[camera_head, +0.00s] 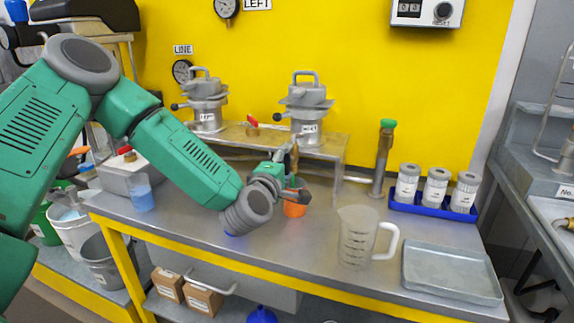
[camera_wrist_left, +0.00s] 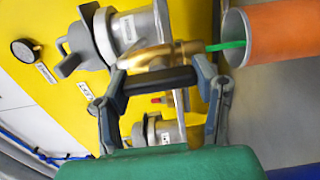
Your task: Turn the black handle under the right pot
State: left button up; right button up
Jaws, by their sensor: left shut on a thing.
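The right pot (camera_head: 308,105), grey with a lid, stands on a metal stand below the yellow wall. It also shows close up in the wrist view (camera_wrist_left: 128,32), with a brass valve (camera_wrist_left: 165,55) beneath it. My left gripper (camera_head: 288,182) is below the right pot. In the wrist view the two fingers of my left gripper (camera_wrist_left: 163,80) are shut on the black handle (camera_wrist_left: 160,78), a dark bar beside the brass valve. In the head view the handle is hidden by the gripper. My right gripper is not in view.
An orange cup (camera_head: 294,209) stands just below my left gripper. The left pot (camera_head: 207,110) is on the same stand (camera_head: 330,143). A clear measuring jug (camera_head: 355,240), a grey tray (camera_head: 450,272) and a blue rack (camera_head: 432,207) of jars are to the right.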

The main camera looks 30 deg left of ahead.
pick_arm(q)
jog(key=shift+a, duration=0.1)
jog(key=o, duration=1)
jog(key=shift+o, duration=0.9)
jog(key=shift+a+f, duration=0.15)
jog(key=shift+s, duration=0.1)
jog(key=v, duration=1.1)
jog(key=shift+s, duration=0.35)
jog(key=shift+f, duration=0.15)
